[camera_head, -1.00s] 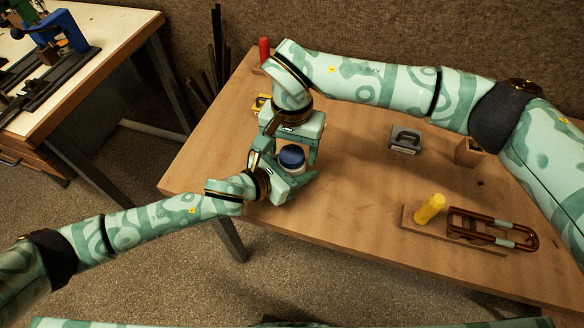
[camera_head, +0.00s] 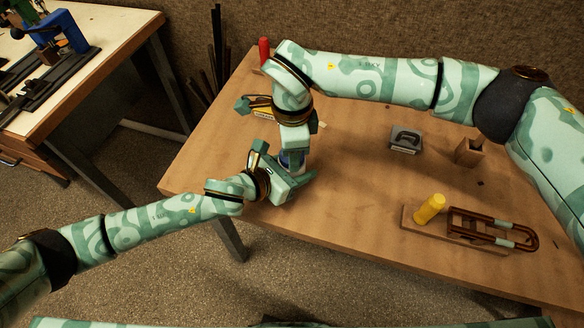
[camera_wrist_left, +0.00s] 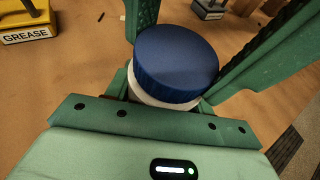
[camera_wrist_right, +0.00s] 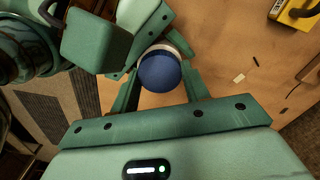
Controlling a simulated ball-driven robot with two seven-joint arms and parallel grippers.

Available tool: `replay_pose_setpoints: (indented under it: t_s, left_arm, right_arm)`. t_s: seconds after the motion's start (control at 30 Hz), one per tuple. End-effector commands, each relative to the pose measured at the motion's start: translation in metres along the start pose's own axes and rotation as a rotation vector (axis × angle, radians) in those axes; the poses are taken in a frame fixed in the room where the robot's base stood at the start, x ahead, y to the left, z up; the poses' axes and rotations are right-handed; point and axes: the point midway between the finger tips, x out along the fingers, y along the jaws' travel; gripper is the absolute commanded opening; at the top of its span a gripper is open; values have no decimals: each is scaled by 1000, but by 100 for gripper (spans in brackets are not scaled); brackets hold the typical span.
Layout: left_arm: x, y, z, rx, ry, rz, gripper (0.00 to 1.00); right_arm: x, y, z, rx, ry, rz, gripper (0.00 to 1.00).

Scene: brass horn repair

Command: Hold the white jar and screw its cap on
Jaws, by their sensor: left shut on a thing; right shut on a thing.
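The white jar (camera_wrist_left: 150,98) is mostly hidden under its wide blue cap (camera_wrist_left: 177,62) in the left wrist view. In the head view only a sliver of the cap (camera_head: 290,157) shows between my grippers. My left gripper (camera_head: 284,172) is shut on the jar from the side, low over the table. My right gripper (camera_head: 296,158) comes down from above and is shut on the cap. In the right wrist view the cap (camera_wrist_right: 160,70) lies between my right fingers, with a white rim of jar behind it. The cap sits on the jar's top; its threads are hidden.
A yellow grease box (camera_wrist_left: 28,25) lies behind the grippers. A grey block (camera_head: 405,139), a small wooden block (camera_head: 469,151) and a wooden board (camera_head: 413,222) with a yellow cylinder (camera_head: 430,208) and a brass slide (camera_head: 490,231) lie to the right. The table middle is free.

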Motion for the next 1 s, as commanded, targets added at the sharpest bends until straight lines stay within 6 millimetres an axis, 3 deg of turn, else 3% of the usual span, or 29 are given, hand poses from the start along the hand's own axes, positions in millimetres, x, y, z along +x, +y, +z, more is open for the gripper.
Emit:
replay_pose_setpoints:
  t_s: [0.23,0.27,0.33,0.67,1.0]
  left_arm:
    - [0,0,0,0,0,0,0]
    - [0,0,0,0,0,0,0]
    - [0,0,0,0,0,0,0]
    - [0,0,0,0,0,0,0]
    - [0,0,0,0,0,0,0]
  right_arm:
    - [0,0,0,5,0,-1,18]
    - [0,0,0,5,0,-1,51]
    - [0,0,0,5,0,-1,68]
    - [-4,0,0,3,0,-2,68]
    - [-43,0,0,3,0,-1,68]
